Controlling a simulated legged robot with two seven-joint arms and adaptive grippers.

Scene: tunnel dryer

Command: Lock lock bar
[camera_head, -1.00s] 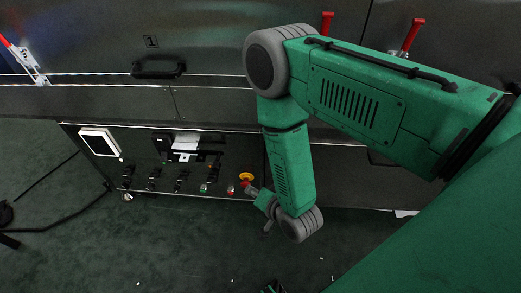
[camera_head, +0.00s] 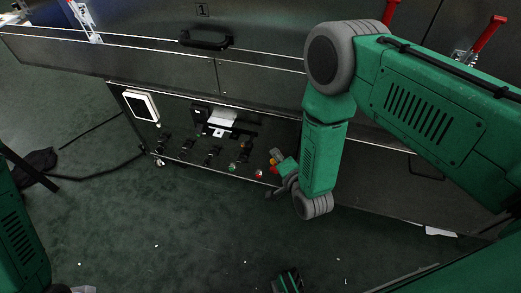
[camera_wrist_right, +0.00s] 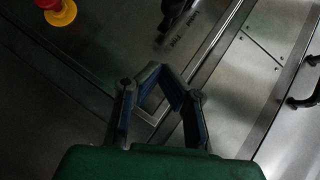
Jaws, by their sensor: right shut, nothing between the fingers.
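I cannot tell for sure which part is the lock bar. Along the top of the machine in the head view there are latches with red handles: one (camera_head: 389,14) at top centre-right, one (camera_head: 483,40) on a metal bracket at the top right, and a metal latch (camera_head: 85,20) at the top left. My right gripper (camera_head: 277,188) hangs in front of the lower control panel, below these handles. In the right wrist view it (camera_wrist_right: 163,82) is shut and empty, with machine metal behind it. My left gripper is not in view; only a green arm part shows at the lower left.
The control panel (camera_head: 180,140) has a row of knobs and a white-framed display (camera_head: 141,106). A red and yellow emergency button (camera_wrist_right: 56,10) is near my right gripper. A black handle (camera_head: 206,39) is on the upper panel. The green floor in front is mostly clear.

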